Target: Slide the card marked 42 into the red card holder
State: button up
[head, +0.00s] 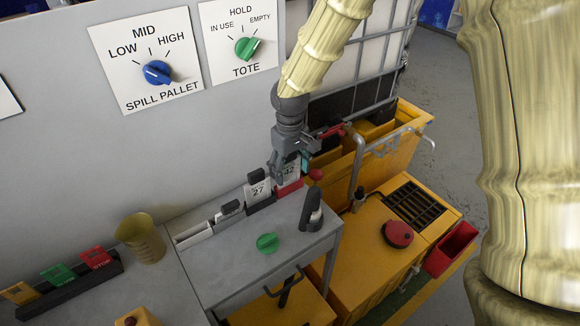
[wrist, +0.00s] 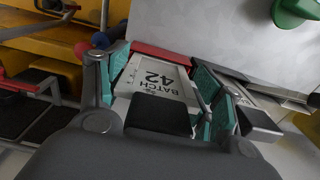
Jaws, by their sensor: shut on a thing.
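The card marked 42 (head: 289,171) is white with a black grip at its top. It also shows in the wrist view (wrist: 158,78), reading "BATCH 42" upside down. My gripper (head: 288,163) is shut on this card, and its teal fingers sit on either side of it in the wrist view (wrist: 163,98). The card is upright over the red card holder (head: 289,188), at the right end of the holder row. The red holder also shows in the wrist view (wrist: 165,54), along the card's lower edge. I cannot tell whether that edge is inside the slot.
A card marked 27 (head: 257,189) stands left of the red holder. Another card (head: 229,210) and a white holder (head: 193,236) are further left. A red ball-topped part (head: 316,175) is close on the right.

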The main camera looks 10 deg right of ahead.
jog(key=shift+f+b, duration=0.35)
jog(key=shift+f, duration=0.55)
jog(key=o, duration=1.1)
jog(key=shift+r, duration=0.1)
notch_tip(320, 180, up, 12)
jog(key=shift+s+f, duration=0.1)
